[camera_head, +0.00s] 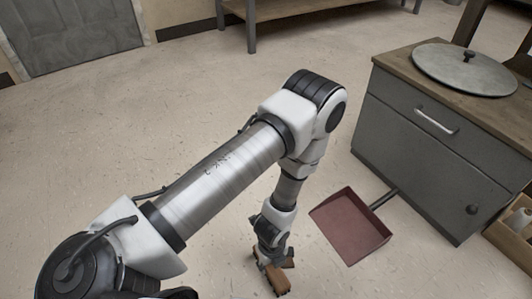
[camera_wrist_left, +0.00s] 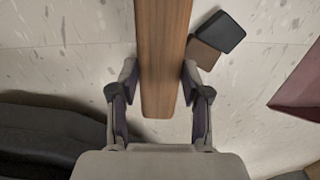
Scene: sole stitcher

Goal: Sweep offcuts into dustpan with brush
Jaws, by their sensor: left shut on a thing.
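My left gripper (camera_head: 272,262) points down near the floor, left of the dustpan, and is shut on the brush (camera_head: 279,281). In the left wrist view, the fingers of the left gripper (camera_wrist_left: 160,78) close on both sides of the brush's long wooden body (camera_wrist_left: 165,35); no bristles show. A black offcut (camera_wrist_left: 221,32) and a brown offcut (camera_wrist_left: 203,54) lie on the floor just right of the brush, touching or overlapping each other. The dull red dustpan (camera_head: 350,228) lies on the floor with its dark handle toward the cabinet; its edge also shows in the left wrist view (camera_wrist_left: 301,88). My right gripper is out of view.
A grey cabinet (camera_head: 415,133) with a wooden top stands behind the dustpan, with a round metal lid (camera_head: 465,70) on top. A wooden crate (camera_head: 513,238) sits at the right edge. The speckled floor behind my arm is clear up to a table at the back.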

